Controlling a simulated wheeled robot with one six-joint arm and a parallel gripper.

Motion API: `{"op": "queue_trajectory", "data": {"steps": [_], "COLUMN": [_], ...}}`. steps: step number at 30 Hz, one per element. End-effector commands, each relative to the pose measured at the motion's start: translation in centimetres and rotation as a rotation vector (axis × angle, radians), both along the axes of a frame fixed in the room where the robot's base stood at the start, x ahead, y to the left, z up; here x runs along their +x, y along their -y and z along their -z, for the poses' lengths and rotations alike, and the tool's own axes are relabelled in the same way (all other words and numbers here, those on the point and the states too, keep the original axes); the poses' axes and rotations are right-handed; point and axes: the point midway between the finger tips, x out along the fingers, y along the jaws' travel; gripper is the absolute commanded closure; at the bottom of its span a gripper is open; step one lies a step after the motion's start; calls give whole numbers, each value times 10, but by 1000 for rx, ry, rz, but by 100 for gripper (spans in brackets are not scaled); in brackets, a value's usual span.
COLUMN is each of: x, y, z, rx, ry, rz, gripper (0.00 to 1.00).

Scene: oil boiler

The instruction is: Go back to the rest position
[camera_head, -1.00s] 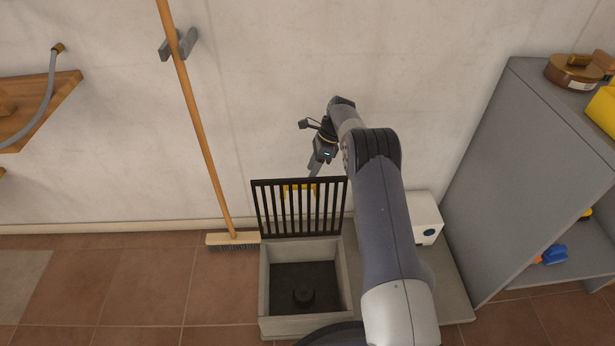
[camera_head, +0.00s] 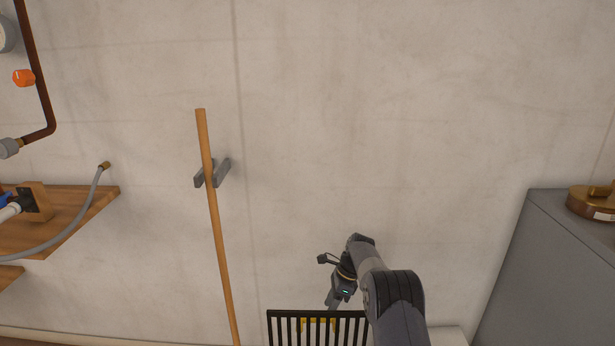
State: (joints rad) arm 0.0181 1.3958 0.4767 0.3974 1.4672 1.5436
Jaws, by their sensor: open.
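My gripper (camera_head: 331,303) hangs at the end of my arm in the lower middle of the head view, pointing down. It is small here and its fingers show as a dark narrow shape. It is just above or in front of the top edge of a black slatted grate (camera_head: 290,314), which stands upright near the wall. I cannot tell whether the gripper touches the grate. A yellow patch (camera_head: 318,324) shows behind or between the slats. I see nothing held in the gripper.
A broom handle (camera_head: 214,215) leans in a grey wall holder (camera_head: 212,174) to the left. A wooden shelf (camera_head: 75,212) with a hose is at the far left, below a brown pipe (camera_head: 38,80). A grey cabinet (camera_head: 550,265) stands at the right. The wall above my arm is clear.

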Motion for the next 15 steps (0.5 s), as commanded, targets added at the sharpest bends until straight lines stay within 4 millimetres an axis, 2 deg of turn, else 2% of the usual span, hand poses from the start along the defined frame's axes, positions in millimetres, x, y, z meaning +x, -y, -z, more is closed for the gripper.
{"op": "queue_trajectory", "data": {"steps": [1,6,12,15], "x": [-3,-8,-11,-12], "y": [-5,-16,-24,-24], "z": [13,39,55,52], "rx": [0,0,0,1], "ry": [-4,-2,0,-1], "rz": [-1,-2,-2,-3], "gripper": [59,59,59,59]}}
